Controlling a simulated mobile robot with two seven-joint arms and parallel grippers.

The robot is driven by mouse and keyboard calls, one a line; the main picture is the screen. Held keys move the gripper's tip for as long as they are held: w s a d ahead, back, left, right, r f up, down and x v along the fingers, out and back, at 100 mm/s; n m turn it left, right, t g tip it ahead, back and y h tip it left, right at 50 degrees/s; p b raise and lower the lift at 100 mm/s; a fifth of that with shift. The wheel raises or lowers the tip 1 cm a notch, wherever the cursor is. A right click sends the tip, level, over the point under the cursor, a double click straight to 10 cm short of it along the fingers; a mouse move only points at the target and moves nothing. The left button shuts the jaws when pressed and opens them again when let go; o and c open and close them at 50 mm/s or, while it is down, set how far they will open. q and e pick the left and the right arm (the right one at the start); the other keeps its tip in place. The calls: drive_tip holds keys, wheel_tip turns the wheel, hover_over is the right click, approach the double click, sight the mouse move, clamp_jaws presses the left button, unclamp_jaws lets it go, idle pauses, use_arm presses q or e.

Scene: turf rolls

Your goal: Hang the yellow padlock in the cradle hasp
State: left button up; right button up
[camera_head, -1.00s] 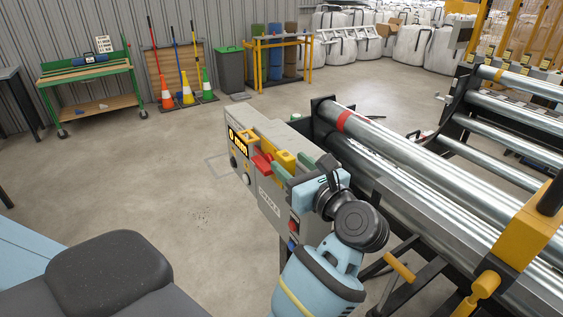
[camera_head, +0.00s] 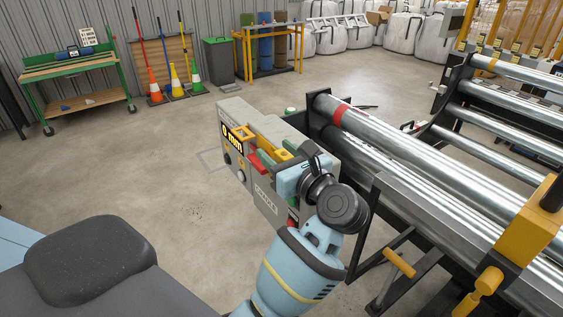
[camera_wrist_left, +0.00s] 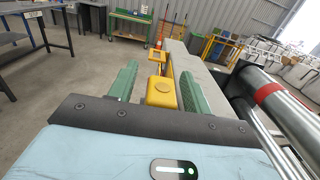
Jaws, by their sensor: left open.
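A yellow block, apparently the yellow padlock (camera_head: 281,155), is at the top of the grey cradle control box (camera_head: 266,202). In the left wrist view the padlock (camera_wrist_left: 161,92) is between the two green fingers, with gaps at both sides. I cannot make out its shackle. My left gripper (camera_head: 273,160) is open at the box, fingers pointing along it, not closed on the padlock. A red part (camera_head: 256,163), possibly of the hasp, sticks out beside the fingers. The hasp itself is not clearly visible. My right gripper is out of view.
Long steel rollers (camera_head: 430,165) in a dark frame lie right of the box. A yellow handle (camera_head: 399,262) sticks out below them. A green workbench (camera_head: 80,75) and cones (camera_head: 176,80) stand at the back. The floor left of the box is clear.

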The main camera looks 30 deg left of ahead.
use_arm(q)
drive_tip(key=shift+s+d, duration=0.1)
drive_tip(key=shift+d, duration=0.05)
drive_tip(key=c, duration=0.4)
clamp_jaws()
drive_tip(key=shift+r, duration=0.1)
wheel_tip(320, 180, up, 10)
drive_tip(key=shift+f, duration=0.1)
idle(0.3)
